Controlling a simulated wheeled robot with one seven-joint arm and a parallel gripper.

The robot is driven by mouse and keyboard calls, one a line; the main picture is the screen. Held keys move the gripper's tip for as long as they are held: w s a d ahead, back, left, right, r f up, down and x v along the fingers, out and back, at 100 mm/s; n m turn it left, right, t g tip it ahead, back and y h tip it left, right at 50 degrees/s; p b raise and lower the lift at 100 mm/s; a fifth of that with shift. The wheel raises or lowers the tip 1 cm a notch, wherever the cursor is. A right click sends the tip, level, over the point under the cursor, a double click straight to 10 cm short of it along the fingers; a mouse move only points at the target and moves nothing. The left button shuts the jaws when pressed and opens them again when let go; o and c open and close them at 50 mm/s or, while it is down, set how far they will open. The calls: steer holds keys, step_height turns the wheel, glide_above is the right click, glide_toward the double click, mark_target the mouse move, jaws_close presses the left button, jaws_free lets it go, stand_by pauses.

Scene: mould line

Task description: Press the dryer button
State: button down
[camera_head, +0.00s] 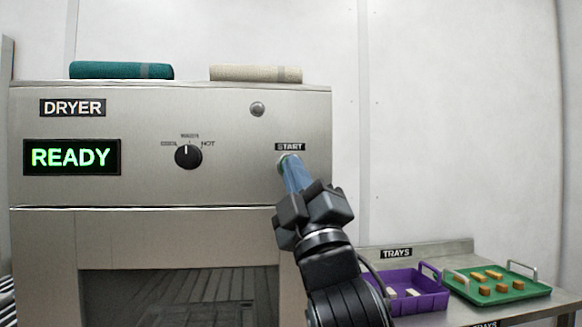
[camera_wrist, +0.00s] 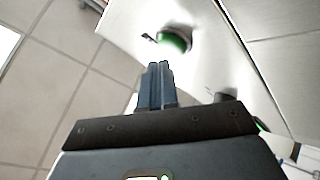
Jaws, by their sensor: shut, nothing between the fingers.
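The dryer (camera_head: 230,120) is a grey metal cabinet with a lit green READY display (camera_head: 72,157). Its START label (camera_head: 290,147) sits at the right of the panel, above the button, which is mostly hidden behind my fingers; a thin green edge shows. In the wrist view the green round button (camera_wrist: 174,42) stands out from the panel in a pale ring. My gripper (camera_head: 289,164) is shut and empty, its fingers pointing at the button. In the wrist view its fingertips (camera_wrist: 159,67) appear just short of the button; I cannot tell whether they touch.
A black knob (camera_head: 188,156) and a small round fitting (camera_head: 257,109) are on the panel. Folded teal (camera_head: 110,70) and beige (camera_head: 255,73) cloths lie on top. A side table holds a purple tray (camera_head: 425,303) and a green tray (camera_head: 540,288).

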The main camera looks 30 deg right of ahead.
steer(key=shift+w+d, duration=0.1)
steer(key=shift+w, duration=0.2)
steer(key=shift+w+d, duration=0.1)
steer(key=shift+w, duration=0.3)
stand_by(0.9)
steer(key=shift+s, duration=0.15)
steer(key=shift+s+a, duration=0.25)
steer(key=shift+s, duration=0.4)
steer(key=shift+s+a, duration=0.25)
steer(key=shift+s, duration=0.55)
steer(key=shift+s+a, duration=0.25)
steer(key=shift+s, duration=0.55)
steer(key=shift+s+a, duration=0.25)
steer(key=shift+s, duration=0.55)
